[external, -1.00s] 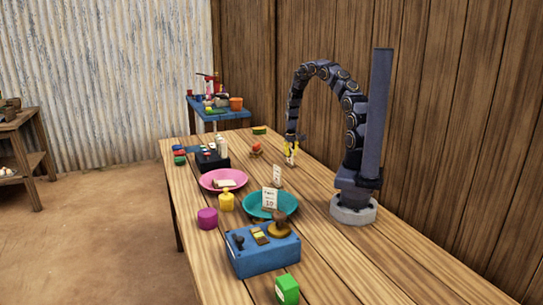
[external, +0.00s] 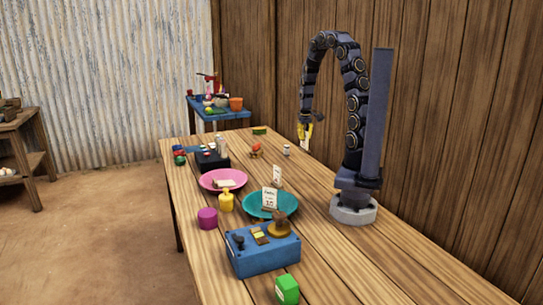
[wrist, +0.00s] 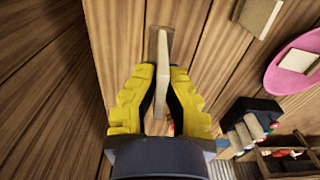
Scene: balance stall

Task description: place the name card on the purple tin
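The purple tin (external: 207,218) stands upright near the left edge of the table, beside the yellow bottle; I do not see it in the wrist view. My gripper (external: 305,132) is raised above the far right part of the table. Its yellow fingers (wrist: 160,100) are closed around a pale upright card (wrist: 162,72) with a brown foot, apparently the name card; its writing is not visible. The card's lower part also shows below the fingers in the external view (external: 304,145). The tin is well to the front left of my gripper.
Two other standing cards, a white one (external: 269,198) and a smaller one (external: 277,176), are near the teal plate (external: 286,212). A pink plate (external: 239,174), yellow bottle (external: 226,202), blue scale box (external: 263,257) and black holder (external: 202,160) occupy the table.

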